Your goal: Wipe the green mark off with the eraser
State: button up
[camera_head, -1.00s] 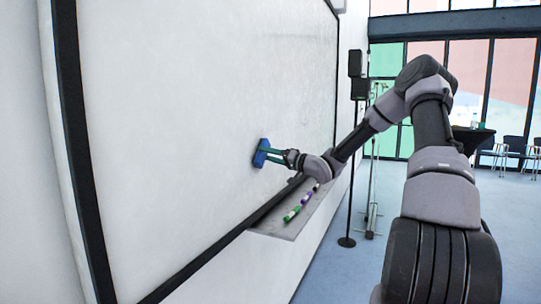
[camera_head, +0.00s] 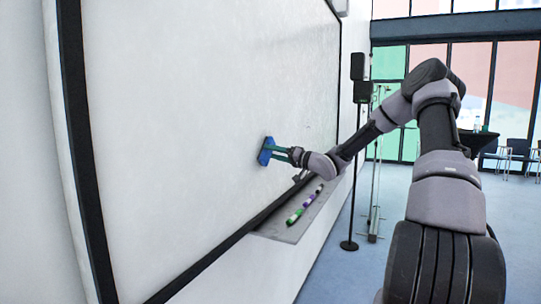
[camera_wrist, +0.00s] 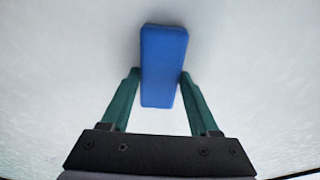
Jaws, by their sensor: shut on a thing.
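The blue eraser (camera_head: 265,151) is at the whiteboard (camera_head: 200,90), a little above the board's lower frame. My gripper (camera_head: 273,152) is shut on it. In the wrist view the eraser (camera_wrist: 164,65) stands upright between the two green fingers of my gripper (camera_wrist: 160,88), and its far end looks to be against or very close to the white surface. I see no green mark on the visible part of the board; any part behind the eraser and my arm is hidden.
A tray (camera_head: 284,232) below the board holds several markers (camera_head: 304,205) in a row. A thin black stand with a speaker (camera_head: 360,66) is beyond the board. A dark table (camera_head: 478,140) and chairs (camera_head: 515,150) are far right. The floor between is open.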

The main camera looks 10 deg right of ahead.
jog(key=w+d, duration=0.6)
jog(key=w, duration=0.3)
jog(key=shift+w+d, duration=0.15)
dwell(1.0)
jog(key=v, duration=0.6)
jog(key=shift+w+d+r, duration=0.25)
jog(key=shift+r, duration=0.05)
jog(key=shift+v, duration=1.45)
